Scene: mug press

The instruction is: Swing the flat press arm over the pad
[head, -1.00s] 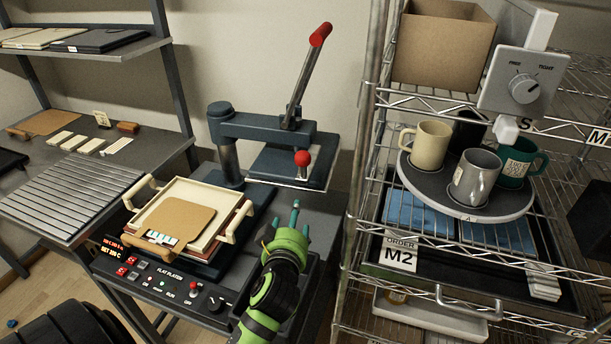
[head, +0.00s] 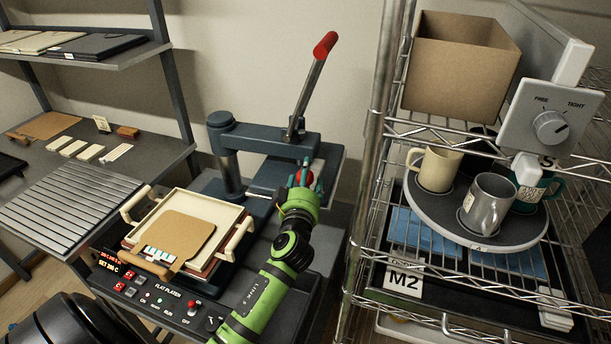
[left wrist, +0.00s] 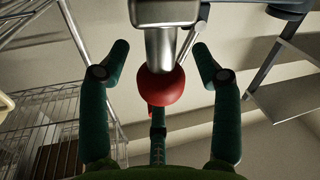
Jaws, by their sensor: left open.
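The flat press has a dark blue arm (head: 255,138) on a post, swung out to the right of the pad. Its flat plate (head: 325,165) is partly hidden by my gripper. A long lever with a red grip (head: 325,44) rises from the arm. My left gripper (head: 303,178) is open around the red knob (head: 305,174) at the plate's front. In the left wrist view the knob (left wrist: 168,88) sits between the spread fingers, with gaps on both sides. The pad's area carries a cream tray (head: 232,215) with a tan sheet (head: 182,236). My right gripper is not in view.
A wire rack (head: 362,215) stands close on the right, with mugs on a round turntable (head: 425,212) and a cardboard box (head: 462,65). A control panel (head: 160,300) fronts the press. A ribbed silver surface (head: 65,205) and shelves are at left.

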